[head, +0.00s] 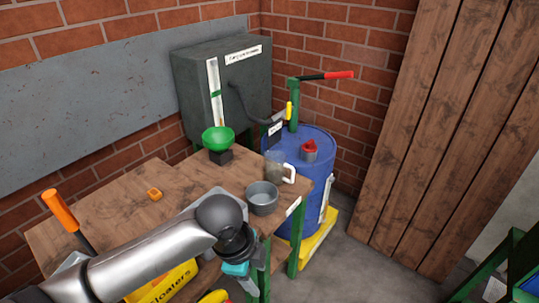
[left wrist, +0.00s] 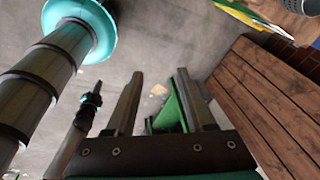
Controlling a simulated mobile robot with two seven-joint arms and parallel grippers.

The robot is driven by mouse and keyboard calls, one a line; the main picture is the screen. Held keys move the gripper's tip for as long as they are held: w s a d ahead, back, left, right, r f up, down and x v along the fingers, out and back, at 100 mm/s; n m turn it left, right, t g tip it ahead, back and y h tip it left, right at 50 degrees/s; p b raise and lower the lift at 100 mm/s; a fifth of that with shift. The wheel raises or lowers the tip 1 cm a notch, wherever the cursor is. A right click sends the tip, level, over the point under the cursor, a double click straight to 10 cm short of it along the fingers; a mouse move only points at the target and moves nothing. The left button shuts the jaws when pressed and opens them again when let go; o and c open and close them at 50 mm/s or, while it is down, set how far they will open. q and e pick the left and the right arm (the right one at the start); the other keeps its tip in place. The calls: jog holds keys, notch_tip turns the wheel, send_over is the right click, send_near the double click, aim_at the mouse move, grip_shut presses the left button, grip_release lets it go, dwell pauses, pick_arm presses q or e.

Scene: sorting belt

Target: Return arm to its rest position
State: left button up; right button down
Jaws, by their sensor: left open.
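My left arm comes in from the lower left of the head view and bends down at the wrist in front of the wooden table (head: 110,215). My left gripper (head: 252,287) hangs low by the table's front right corner, partly cut off by the bottom edge. In the left wrist view the two fingers of my left gripper (left wrist: 160,75) stand apart, with nothing held between them. The floor and a green piece (left wrist: 171,112) farther off show through the gap. I cannot make out my right gripper in either view.
A blue barrel (head: 310,176) stands behind the right end. Wooden boards (head: 440,130) stand at right. Clear floor (head: 355,260) lies between.

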pick_arm(q)
jog(key=w+a+f+n+t+h+b, duration=0.15)
jog(key=w+f+n, duration=0.25)
jog(key=f+n, duration=0.55)
jog(key=s+a+f+n+y+b, duration=0.1)
jog(key=s+a+f, duration=0.25)
jog(key=f, duration=0.55)
jog(key=s+a+f+n+y+b, duration=0.15)
jog(key=a+f, duration=0.25)
jog(key=f, duration=0.5)
jog(key=s+a+f+n, duration=0.2)
jog(key=s+f, duration=0.3)
jog(key=s, duration=0.5)
jog(key=s+a+f+n+g+y, duration=0.1)
jog(key=s+f, duration=0.4)
jog(key=s, duration=0.6)
jog(key=s+a+f+n, duration=0.3)
jog(key=s+a+f, duration=0.1)
jog(key=s, duration=0.6)
jog(key=shift+s+f+b, duration=0.25)
jog(key=shift+f+b, duration=0.2)
jog(key=shift+f, duration=0.35)
pick_arm(e)
jog(key=f, duration=0.5)
jog(key=shift+s+a+f, duration=0.1)
jog(key=shift+s, duration=0.15)
pick_arm(q)
jog(key=shift+s, duration=0.1)
